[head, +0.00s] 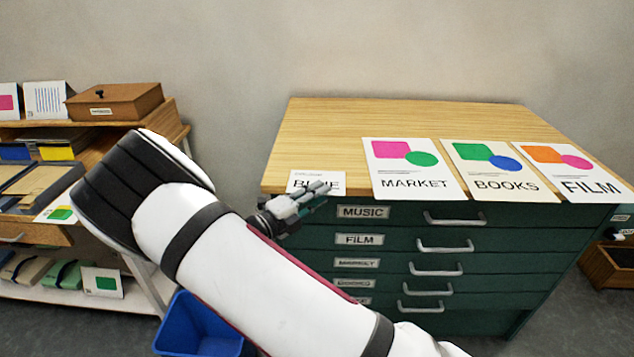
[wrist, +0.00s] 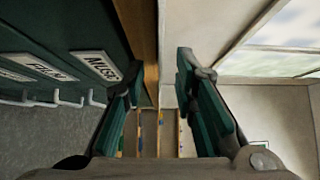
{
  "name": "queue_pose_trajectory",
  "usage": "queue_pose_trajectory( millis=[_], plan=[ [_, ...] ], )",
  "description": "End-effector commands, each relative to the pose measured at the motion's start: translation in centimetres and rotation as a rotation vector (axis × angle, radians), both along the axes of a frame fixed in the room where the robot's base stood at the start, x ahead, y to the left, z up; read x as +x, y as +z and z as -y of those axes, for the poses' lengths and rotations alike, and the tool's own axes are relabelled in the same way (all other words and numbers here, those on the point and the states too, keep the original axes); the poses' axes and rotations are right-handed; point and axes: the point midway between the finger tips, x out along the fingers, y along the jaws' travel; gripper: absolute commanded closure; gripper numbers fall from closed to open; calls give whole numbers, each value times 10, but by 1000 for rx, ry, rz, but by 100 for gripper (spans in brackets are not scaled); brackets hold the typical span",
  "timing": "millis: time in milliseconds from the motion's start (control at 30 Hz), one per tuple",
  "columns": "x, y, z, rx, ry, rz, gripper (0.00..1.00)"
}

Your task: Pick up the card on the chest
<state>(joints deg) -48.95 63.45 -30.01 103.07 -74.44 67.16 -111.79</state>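The chest (head: 460,120) has a pale wooden top and dark green drawers. A small white card (head: 301,178) with dark letters lies at the top's front left corner. My gripper (head: 318,194) is at that corner, in front of the card, and its fingers hide part of the lettering. In the wrist view my gripper (wrist: 159,72) is open, its two fingers apart. The chest's wooden edge (wrist: 147,45) runs between the fingertips there. I cannot make out the card in the wrist view, or whether a finger touches it.
Three larger sheets, MARKET (head: 400,165), BOOKS (head: 495,170) and FILM (head: 575,172), lie along the front edge to the right. A shelf unit (head: 165,125) with papers and a wooden box (head: 115,101) stands at left. A blue bin (head: 200,330) is on the floor below my arm.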

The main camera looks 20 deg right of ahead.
Motion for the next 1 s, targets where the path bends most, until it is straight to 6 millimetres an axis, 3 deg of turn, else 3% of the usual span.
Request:
queue_pose_trajectory(
  millis=[100, 333, 467, 1000],
  plan=[
    [6, 0, 13, 1, -1, 0, 74],
    [8, 0, 14, 1, 1, 0, 74],
    [8, 0, 14, 1, 1, 0, 100],
    [8, 5, 14, 1, 0, 0, 100]
  ],
)
